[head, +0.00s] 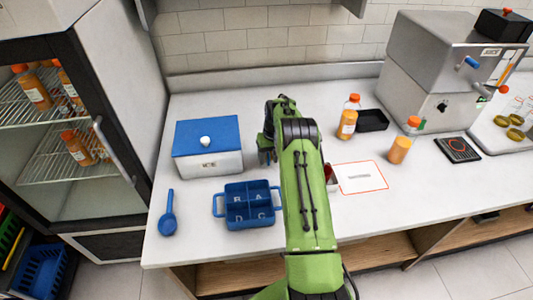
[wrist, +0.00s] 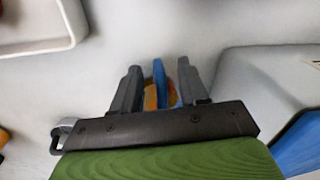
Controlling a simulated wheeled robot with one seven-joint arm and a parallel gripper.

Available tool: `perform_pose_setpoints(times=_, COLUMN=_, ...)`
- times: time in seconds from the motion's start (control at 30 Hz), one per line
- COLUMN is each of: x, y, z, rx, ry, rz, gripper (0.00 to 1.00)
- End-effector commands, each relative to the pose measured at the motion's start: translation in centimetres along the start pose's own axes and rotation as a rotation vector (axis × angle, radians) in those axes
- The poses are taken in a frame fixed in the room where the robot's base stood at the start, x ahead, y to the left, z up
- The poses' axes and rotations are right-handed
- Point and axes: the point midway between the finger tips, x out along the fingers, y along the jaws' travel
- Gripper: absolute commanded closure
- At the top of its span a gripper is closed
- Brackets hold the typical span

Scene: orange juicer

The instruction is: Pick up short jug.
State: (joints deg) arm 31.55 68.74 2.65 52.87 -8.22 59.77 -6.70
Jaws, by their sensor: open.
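My gripper (wrist: 158,84) is open and points down at the counter, just right of the white box in the head view (head: 266,152). In the wrist view, an upright blue strip (wrist: 158,72) stands between the two dark fingers, with orange-yellow patches (wrist: 150,98) beside it. This may be the short jug with its handle, but most of it is hidden by my gripper. I cannot tell whether the fingers touch it. In the head view my arm covers that spot, and no jug can be made out clearly.
A white box with a blue lid (head: 207,132) stands close left of my gripper. A blue divided caddy (head: 262,221) and blue scoop (head: 168,216) lie nearer. Juice bottles (head: 348,120), a black tray (head: 372,120) and a grey machine (head: 432,75) stand right. A small red item (head: 331,174) shows beside my arm.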

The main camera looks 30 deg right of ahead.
Motion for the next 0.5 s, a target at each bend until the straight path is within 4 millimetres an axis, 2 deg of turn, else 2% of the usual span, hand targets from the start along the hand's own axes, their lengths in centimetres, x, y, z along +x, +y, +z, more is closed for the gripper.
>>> perform_pose_setpoints(times=0.03, x=-0.03, y=0.00, z=0.00, rx=0.000, ry=0.000, rz=0.000, gripper=0.61)
perform_pose_setpoints(times=0.3, x=-0.05, y=0.00, z=0.00, rx=0.000, ry=0.000, rz=0.000, gripper=1.00)
perform_pose_setpoints(times=0.5, x=-0.09, y=0.00, z=-0.02, rx=0.000, ry=0.001, rz=0.000, gripper=1.00)
